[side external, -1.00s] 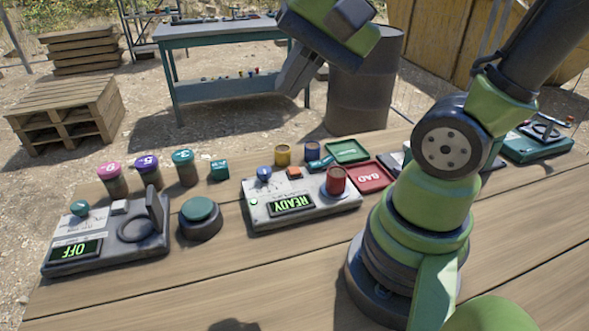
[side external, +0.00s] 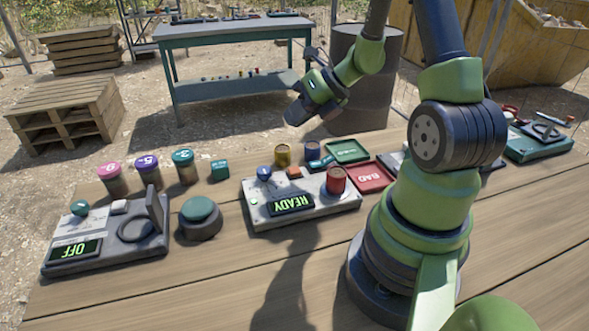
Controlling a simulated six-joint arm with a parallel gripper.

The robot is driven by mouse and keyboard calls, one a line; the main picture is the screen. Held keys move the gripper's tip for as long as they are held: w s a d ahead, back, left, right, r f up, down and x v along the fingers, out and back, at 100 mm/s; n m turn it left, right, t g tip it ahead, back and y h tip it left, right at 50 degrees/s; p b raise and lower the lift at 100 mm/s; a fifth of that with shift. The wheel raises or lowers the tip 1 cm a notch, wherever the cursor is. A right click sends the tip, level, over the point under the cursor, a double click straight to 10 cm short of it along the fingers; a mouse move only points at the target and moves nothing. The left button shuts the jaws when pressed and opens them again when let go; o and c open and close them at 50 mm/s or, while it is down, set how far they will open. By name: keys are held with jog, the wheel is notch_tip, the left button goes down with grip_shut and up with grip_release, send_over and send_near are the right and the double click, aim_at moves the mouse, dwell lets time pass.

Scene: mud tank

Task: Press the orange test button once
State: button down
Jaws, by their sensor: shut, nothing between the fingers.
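The orange test button (side external: 293,173) is a small square key on the top rear of a grey tester box (side external: 262,212). The box's screen (side external: 291,204) reads READY, upside down in this view. A blue knob (side external: 264,173) is left of the button, and a red cylinder (side external: 336,180) stands at the box's right end. My gripper (side external: 293,117) is shut and empty. It hangs above and behind the box, pointing down to the left, clear of the button.
A yellow cylinder (side external: 283,155) and a blue cylinder (side external: 312,151) stand just behind the box. A green tray (side external: 349,151) and red BAD tray (side external: 370,177) lie to the right. A teal dome button (side external: 200,217) and a box reading OFF (side external: 125,253) are left.

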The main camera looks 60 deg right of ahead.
aim_at(296, 168)
dwell(0.3)
jog(key=shift+f, duration=4.4)
jog(key=shift+f, duration=0.4)
jog(key=shift+f, duration=0.5)
jog(key=shift+r, duration=0.95)
jog(key=shift+r, duration=0.1)
